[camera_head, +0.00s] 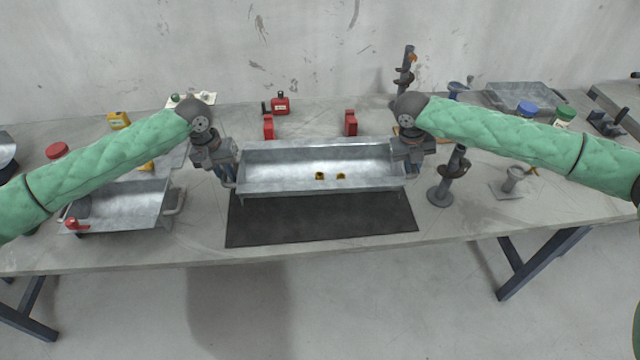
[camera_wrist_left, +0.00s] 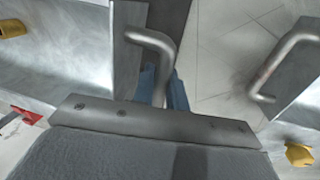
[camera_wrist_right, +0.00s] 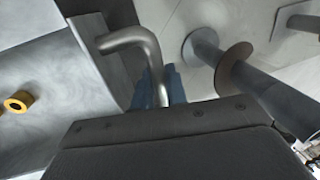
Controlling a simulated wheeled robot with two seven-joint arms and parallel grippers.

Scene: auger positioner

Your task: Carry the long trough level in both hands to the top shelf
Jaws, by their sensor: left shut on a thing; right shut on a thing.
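The long grey metal trough (camera_head: 290,185) is in the middle of the head view, over the back part of a black mat (camera_head: 320,220). It looks about level. Two small yellow rings (camera_head: 320,176) lie inside it. My left gripper (camera_head: 226,176) is shut on the bent handle (camera_wrist_left: 158,50) at the trough's left end. My right gripper (camera_head: 411,171) is shut on the handle (camera_wrist_right: 135,40) at its right end. The blue fingers straddle the handle bars in both wrist views. The gap between trough and mat is hard to judge. I cannot make out a shelf.
A second metal tray (camera_head: 120,205) with handles stands left of the trough. Red blocks (camera_head: 268,127) stand behind it. A dark auger post (camera_head: 449,178) stands close on the right, with another base (camera_head: 510,183) beyond. Bare table lies in front of the mat.

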